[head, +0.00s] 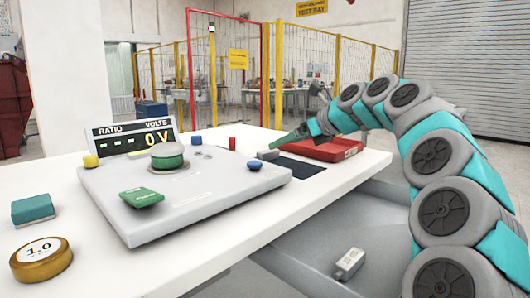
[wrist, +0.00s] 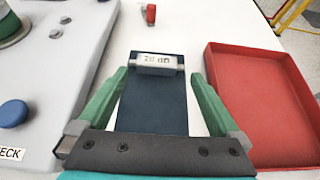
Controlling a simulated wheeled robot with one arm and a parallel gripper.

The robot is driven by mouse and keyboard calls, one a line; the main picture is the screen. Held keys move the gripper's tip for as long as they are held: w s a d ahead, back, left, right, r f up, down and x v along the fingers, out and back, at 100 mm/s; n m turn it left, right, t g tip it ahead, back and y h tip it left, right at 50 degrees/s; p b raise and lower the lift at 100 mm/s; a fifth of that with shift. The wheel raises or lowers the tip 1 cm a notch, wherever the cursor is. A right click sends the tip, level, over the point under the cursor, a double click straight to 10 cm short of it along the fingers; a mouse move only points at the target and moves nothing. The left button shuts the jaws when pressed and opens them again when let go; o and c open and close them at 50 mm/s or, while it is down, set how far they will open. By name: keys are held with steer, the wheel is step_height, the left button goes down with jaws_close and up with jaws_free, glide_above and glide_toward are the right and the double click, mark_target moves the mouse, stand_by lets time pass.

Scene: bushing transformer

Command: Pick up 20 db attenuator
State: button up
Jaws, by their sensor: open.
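The 20 dB attenuator is a small grey block (wrist: 157,62) with a "20 dB" label, lying across the far end of a dark blue mat (wrist: 152,112) in the wrist view. In the head view the grey block (head: 268,155) sits at the left end of the dark mat (head: 299,168). My gripper (wrist: 160,76) is open and empty, with its green fingers spread either side of the mat. The block shows between and just beyond the fingertips, apparently untouched. In the head view my gripper (head: 282,141) is just above and behind the block.
A red tray (wrist: 262,151) lies close right of my gripper. A grey instrument panel with knobs (head: 215,190) stands to the left. A small red object (wrist: 150,14) stands beyond the mat. Another small grey block (head: 349,263) lies on a lower grey surface.

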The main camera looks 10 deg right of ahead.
mark_target(271, 151)
steer(key=x, duration=0.7)
steer(key=shift+s+a+f, duration=0.15)
steer(key=shift+f, duration=0.25)
steer(key=shift+c, duration=0.2)
steer(key=c, duration=1.1)
